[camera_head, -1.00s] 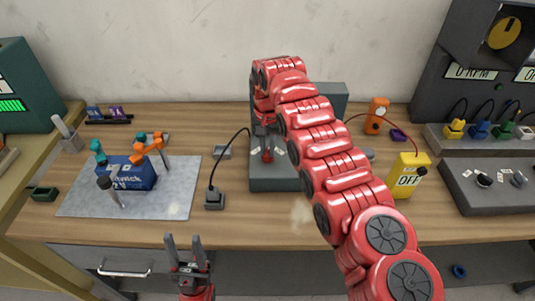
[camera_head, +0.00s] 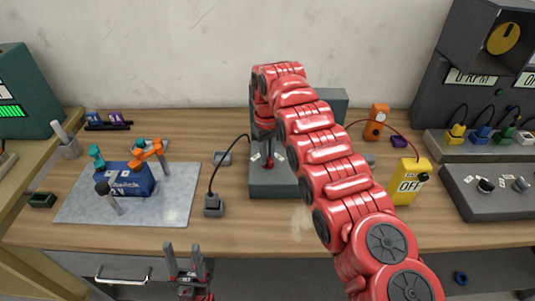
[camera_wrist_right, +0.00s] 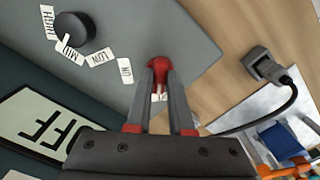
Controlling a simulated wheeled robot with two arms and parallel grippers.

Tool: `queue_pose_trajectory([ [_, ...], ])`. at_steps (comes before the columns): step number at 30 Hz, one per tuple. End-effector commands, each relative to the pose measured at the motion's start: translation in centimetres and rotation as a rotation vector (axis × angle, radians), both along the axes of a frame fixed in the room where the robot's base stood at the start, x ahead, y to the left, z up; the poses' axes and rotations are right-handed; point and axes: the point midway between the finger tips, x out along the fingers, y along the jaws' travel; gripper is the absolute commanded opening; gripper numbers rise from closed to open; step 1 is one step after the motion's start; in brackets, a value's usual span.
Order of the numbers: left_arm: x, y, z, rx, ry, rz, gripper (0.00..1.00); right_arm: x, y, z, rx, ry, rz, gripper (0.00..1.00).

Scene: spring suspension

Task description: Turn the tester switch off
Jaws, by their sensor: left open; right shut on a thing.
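The tester is a grey box (camera_head: 268,183) at the back middle of the bench, partly hidden by my right arm. Its switch is a short lever with a red tip (camera_wrist_right: 159,66). My right gripper (camera_wrist_right: 160,82) is shut on this lever, with a finger on each side just below the red tip. An ON label (camera_wrist_right: 125,70) lies beside the lever; another label (camera_wrist_right: 160,97) is mostly hidden by the fingers. The tester's display (camera_wrist_right: 45,128) appears upside down in the right wrist view and reads OFF. My left gripper (camera_head: 183,246) is open and empty in front of the bench edge.
A blue battery box (camera_head: 130,181) with clamps sits on a grey mat (camera_head: 80,211). A yellow meter reading OFF (camera_head: 408,182) stands at right.

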Motion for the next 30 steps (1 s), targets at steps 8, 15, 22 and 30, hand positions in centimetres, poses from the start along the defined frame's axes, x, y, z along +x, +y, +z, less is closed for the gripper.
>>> queue_pose_trajectory([
  [8,0.00,0.00,0.13,0.000,0.000,0.000,0.50,-0.02,-0.01,-0.01,-0.001,0.001,0.136,0.00],
  [15,0.00,0.00,0.16,0.000,0.000,0.000,0.50,-0.01,-0.01,-0.01,0.000,0.000,0.184,0.00],
  [22,0.00,0.00,0.16,0.000,0.000,0.000,0.50,0.00,0.00,-0.01,0.000,0.000,0.192,0.00],
  [30,0.00,0.00,0.16,0.000,0.000,0.000,0.50,-0.01,0.01,-0.01,0.000,0.000,0.191,0.33],
])
